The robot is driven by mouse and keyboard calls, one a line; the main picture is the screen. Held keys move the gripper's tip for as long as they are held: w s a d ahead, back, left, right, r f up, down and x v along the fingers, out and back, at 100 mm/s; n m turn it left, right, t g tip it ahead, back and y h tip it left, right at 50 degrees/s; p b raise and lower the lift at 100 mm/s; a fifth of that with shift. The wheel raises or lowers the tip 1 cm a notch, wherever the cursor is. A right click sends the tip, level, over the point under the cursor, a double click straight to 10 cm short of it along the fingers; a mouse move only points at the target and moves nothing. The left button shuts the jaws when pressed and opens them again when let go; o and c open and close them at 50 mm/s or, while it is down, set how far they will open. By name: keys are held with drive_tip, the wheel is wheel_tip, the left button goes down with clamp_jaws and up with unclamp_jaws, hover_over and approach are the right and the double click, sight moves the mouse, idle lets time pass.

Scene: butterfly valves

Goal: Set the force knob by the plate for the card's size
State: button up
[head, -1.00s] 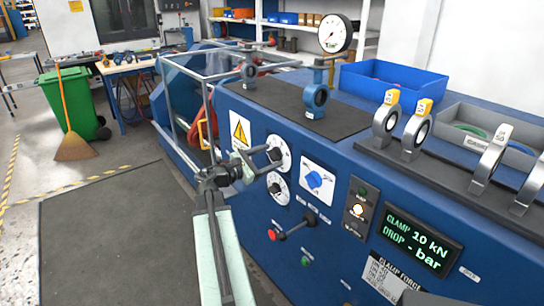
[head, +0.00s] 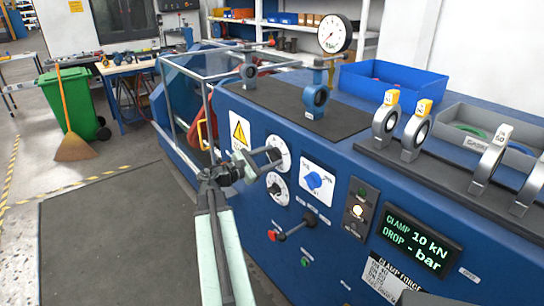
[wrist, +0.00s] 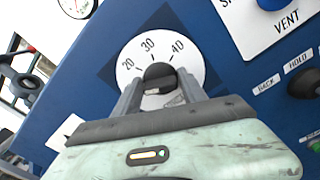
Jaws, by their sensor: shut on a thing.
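My gripper (wrist: 160,95) is shut on the dark knob (wrist: 158,76) in the middle of a white dial (wrist: 136,50) marked 20, 30 and 40. The fingers hide the lower part of this dial, and I cannot tell the knob's exact setting. In the head view my gripper (head: 262,157) reaches the upper of two dials (head: 284,150) on the blue front panel. The display (head: 420,240) reads CLAMP 10 kN and DROP - bar. The CLAMP FORCE plate (head: 390,277) is low on the panel; its rows are too small to read. I cannot pick out the card.
The lower dial (head: 278,190) is close below. A frame (head: 207,100) stands to the left. Several valves, two with yellow tags, stand on top.

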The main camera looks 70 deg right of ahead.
drive_tip(key=m, duration=0.4)
drive_tip(key=shift+s+a+f, duration=0.15)
drive_tip(key=m, duration=1.1)
drive_tip(key=shift+f, duration=0.2)
drive_tip(key=m, duration=0.5)
drive_tip(key=shift+m+b, duration=0.3)
drive_tip(key=m, duration=0.5)
drive_tip(key=shift+m, duration=0.3)
drive_tip(key=o, duration=1.2)
drive_tip(key=shift+o, duration=0.2)
